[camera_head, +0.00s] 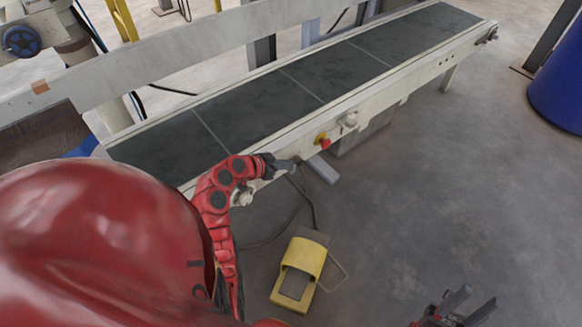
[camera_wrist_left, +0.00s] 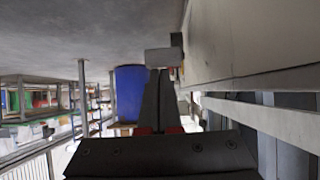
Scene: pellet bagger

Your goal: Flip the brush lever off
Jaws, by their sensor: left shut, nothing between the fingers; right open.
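My left gripper (camera_head: 284,165) is shut and empty beside the near side of the conveyor (camera_head: 338,72). In the left wrist view its closed fingers (camera_wrist_left: 158,95) point along the machine's pale side panel (camera_wrist_left: 245,40). A small grey block (camera_wrist_left: 162,57) shows near the fingertips; I cannot tell whether they touch. I cannot single out the brush lever for certain. A pale round fitting (camera_head: 242,196) sits on the conveyor side close to my left wrist. Another pale fitting (camera_head: 349,120) sits further right. My right gripper (camera_head: 471,303) is open and empty over the floor, at the lower right.
A red button with a yellow base (camera_head: 322,141) sticks out of the conveyor side just past my left gripper. A yellow foot pedal (camera_head: 300,267) and its cable lie on the floor below. A blue barrel (camera_head: 558,90) stands at the right. The floor between is clear.

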